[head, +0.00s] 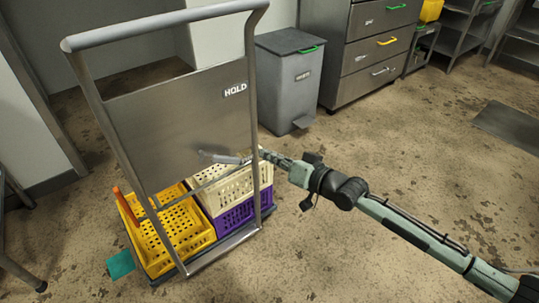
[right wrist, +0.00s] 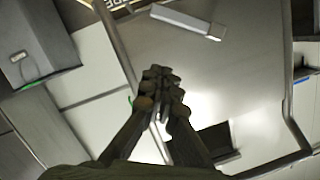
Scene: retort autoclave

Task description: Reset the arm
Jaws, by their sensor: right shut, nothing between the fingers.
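My right arm (head: 410,224) reaches in from the lower right of the head view. Its gripper (head: 264,154) is beside the right upright of a metal cart (head: 180,112) marked HOLD. In the right wrist view the fingers of the gripper (right wrist: 162,82) are together with nothing between them. A short grey bar (head: 222,158) shows near the lower edge of the cart's panel, left of the gripper. A similar pale bar (right wrist: 186,20) shows beyond the fingertips in the wrist view. I cannot tell whether the gripper touches the cart. My left gripper is not in view.
The cart carries yellow crates (head: 165,240), a cream crate (head: 229,190) and a purple crate (head: 238,213). A grey pedal bin (head: 289,85) and a metal drawer cabinet (head: 365,55) stand behind. Open floor (head: 440,150) lies to the right.

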